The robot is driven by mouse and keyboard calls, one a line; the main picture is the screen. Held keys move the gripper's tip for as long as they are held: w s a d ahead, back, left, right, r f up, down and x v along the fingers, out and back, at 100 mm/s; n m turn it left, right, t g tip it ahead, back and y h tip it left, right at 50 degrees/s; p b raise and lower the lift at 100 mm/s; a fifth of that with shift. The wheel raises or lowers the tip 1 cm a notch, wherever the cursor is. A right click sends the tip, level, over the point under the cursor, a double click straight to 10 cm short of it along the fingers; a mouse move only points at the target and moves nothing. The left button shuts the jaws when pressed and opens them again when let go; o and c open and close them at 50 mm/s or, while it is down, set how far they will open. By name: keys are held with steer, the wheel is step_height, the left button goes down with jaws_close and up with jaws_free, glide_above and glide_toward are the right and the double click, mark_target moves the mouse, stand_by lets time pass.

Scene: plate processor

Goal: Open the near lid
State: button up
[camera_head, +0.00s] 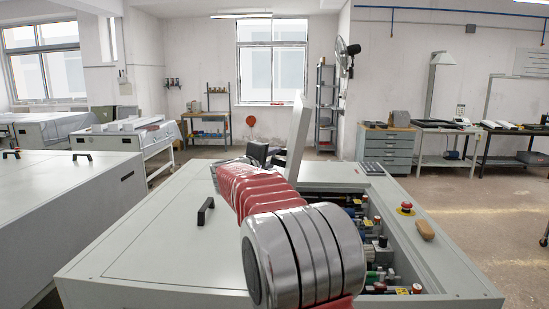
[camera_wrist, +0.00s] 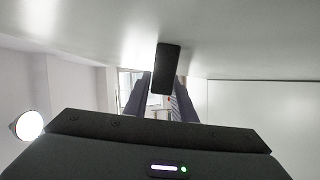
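A white lid (camera_head: 299,138) stands raised nearly upright on the plate processor (camera_head: 150,262), seen almost edge-on in the head view. In the wrist view its pale face (camera_wrist: 90,30) spans the top, with a dark handle (camera_wrist: 167,68) on it. My gripper (camera_wrist: 164,88) is at that handle, one finger on each side, and appears shut on it. In the head view my gripper is a dark shape (camera_head: 261,152) left of the lid, partly hidden by my arm. A second, flat lid with a black handle (camera_head: 205,211) lies closed at the left.
The open bay (camera_head: 378,250) holds several bottles and fittings. A red emergency button (camera_head: 406,208) and a brown object (camera_head: 426,230) sit on the right rim. Another white machine (camera_head: 70,215) stands at the left.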

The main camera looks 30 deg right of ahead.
jaws_close()
steer(key=shift+f, duration=0.1)
steer(key=shift+s+d, duration=0.1)
steer(key=shift+s+d+f+m+y, duration=0.1)
steer(key=shift+s+d+m+y, duration=0.1)
steer(key=shift+s+d+m, duration=0.35)
steer(key=shift+s+d+f+m+y, duration=0.1)
steer(key=shift+s+d+m+y, duration=0.15)
steer(key=shift+s+d, duration=0.45)
steer(key=shift+w+d, duration=0.15)
steer(key=shift+w, duration=0.05)
steer(key=shift+o, duration=0.4)
jaws_free()
steer(key=shift+o, duration=1.2)
steer(key=shift+r, duration=0.1)
